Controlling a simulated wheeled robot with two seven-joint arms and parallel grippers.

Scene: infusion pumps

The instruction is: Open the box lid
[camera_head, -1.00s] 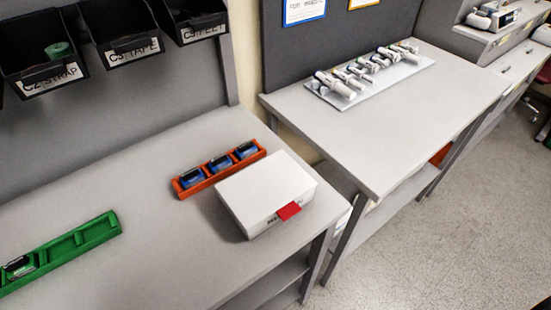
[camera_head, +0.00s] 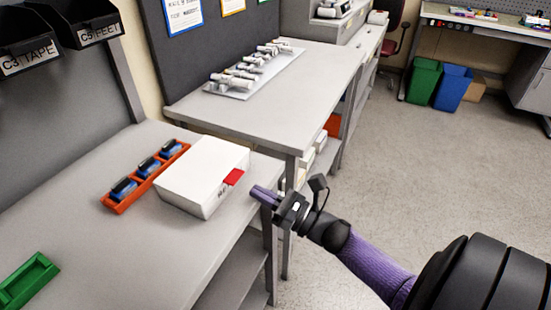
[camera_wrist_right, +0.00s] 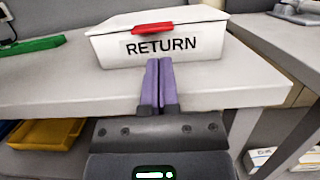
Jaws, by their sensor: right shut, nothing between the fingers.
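The white box (camera_head: 203,172) stands on the grey table, its lid closed, with a red tab (camera_head: 233,177) on its front edge. In the right wrist view the box (camera_wrist_right: 110,48) carries the word RETURN below the red tab (camera_wrist_right: 153,29). My right gripper (camera_head: 262,194) is shut and empty, in front of the box and to the right of it in the head view. In the right wrist view its purple fingers (camera_wrist_right: 158,65) are together, pointing at the box front below the tab. I cannot tell whether they touch it. My left gripper is not in view.
An orange tray (camera_head: 147,176) with blue items lies left of the box. A green tray (camera_head: 25,282) is at the lower left. A second table (camera_head: 270,110) behind holds a rack of white devices (camera_head: 250,70). Open floor lies to the right.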

